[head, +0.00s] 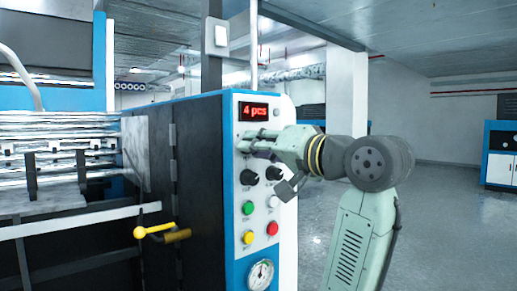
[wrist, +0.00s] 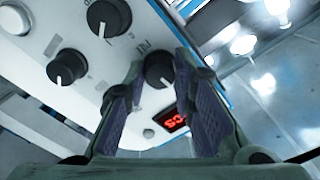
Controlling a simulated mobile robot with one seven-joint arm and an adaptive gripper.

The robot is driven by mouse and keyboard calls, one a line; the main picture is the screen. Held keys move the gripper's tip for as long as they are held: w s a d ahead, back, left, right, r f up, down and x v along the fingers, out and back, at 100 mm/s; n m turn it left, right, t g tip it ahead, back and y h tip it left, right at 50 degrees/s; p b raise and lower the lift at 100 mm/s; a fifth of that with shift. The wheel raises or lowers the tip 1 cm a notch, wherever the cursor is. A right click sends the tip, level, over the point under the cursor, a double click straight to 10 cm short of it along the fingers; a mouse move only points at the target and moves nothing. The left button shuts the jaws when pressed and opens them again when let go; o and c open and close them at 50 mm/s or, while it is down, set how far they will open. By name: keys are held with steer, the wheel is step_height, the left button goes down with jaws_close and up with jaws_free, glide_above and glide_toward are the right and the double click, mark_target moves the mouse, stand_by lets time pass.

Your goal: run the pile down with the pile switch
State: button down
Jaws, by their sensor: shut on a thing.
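The control panel (head: 237,205) is the white, blue-edged front of a dark machine cabinet. My gripper (head: 247,142) is at its upper part, just below the red display (head: 254,112). In the wrist view, my gripper (wrist: 161,64) is shut on a black knob (wrist: 159,72) with a white pointer line. The fingers hide this knob in the head view, and I cannot read its label to confirm it is the pile switch. Two other black knobs (head: 249,177) (head: 274,173) sit below my gripper, apart from it.
Green (head: 248,208), white (head: 273,201), yellow (head: 248,237) and red (head: 272,228) buttons and a round gauge (head: 261,274) are lower on the panel. A yellow lever (head: 153,231) sticks out at the left. Metal bars (head: 60,140) fill the machine's left side. The floor at right is open.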

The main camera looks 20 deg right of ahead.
steer(key=shift+m, duration=0.4)
steer(key=c, duration=1.3)
jaws_free()
steer(key=shift+c, duration=0.2)
steer(key=v, duration=1.2)
